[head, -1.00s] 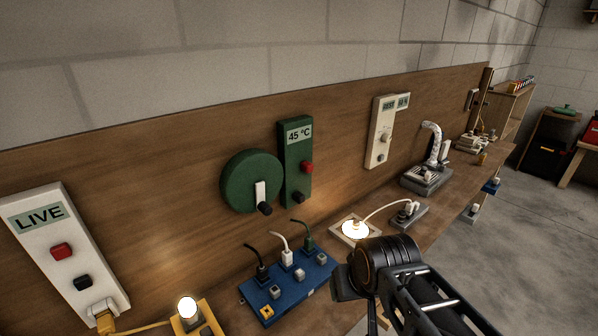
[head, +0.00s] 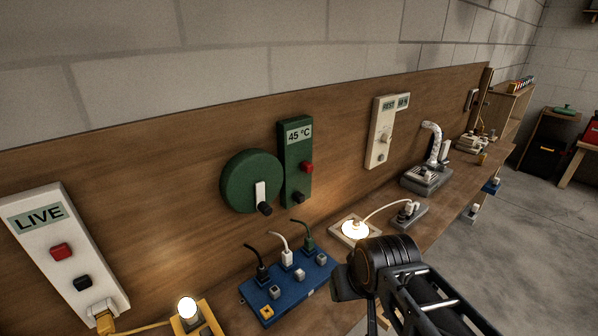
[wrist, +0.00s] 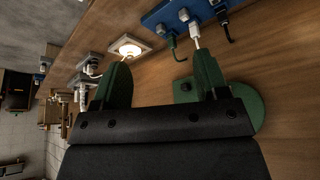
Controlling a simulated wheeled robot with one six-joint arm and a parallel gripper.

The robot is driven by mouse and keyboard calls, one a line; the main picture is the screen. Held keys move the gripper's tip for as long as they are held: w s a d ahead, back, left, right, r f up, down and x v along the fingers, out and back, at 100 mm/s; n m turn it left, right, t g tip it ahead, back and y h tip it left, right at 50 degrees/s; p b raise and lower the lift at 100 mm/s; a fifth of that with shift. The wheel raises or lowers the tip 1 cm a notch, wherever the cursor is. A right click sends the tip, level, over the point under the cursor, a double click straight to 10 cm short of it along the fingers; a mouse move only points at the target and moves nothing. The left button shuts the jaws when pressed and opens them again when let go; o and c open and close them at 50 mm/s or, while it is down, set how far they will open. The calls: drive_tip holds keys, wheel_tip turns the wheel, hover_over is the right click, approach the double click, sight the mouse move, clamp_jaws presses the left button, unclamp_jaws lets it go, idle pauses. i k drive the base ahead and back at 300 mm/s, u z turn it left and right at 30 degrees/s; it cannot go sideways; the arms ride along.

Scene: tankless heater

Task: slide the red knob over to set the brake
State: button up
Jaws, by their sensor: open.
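A red knob (head: 308,167) sits on the right edge of a tall green panel (head: 295,180) with a "45 °C" display. A black knob (head: 299,198) is below it. Left of the panel is a green disc (head: 238,175) with a white lever and black handle; it also shows in the wrist view (wrist: 257,108), partly behind a finger. My gripper (wrist: 162,76) is open and empty, its two green fingers apart. The panel's lower end (wrist: 184,88) shows between and beyond the fingers. The red knob is not visible in the wrist view. In the head view my arm is at lower right, away from the panel.
A blue socket block (head: 290,287) with plugs stands below the panel. A lit lamp (head: 355,230) is right of it. A white "LIVE" panel (head: 62,225) is at far left, a cream panel (head: 380,135) at right. The board around the red knob is clear.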

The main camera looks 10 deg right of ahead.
sight(308, 167)
drive_tip(key=z, duration=1.55)
drive_tip(key=i, duration=0.6)
drive_tip(key=u, duration=2.8)
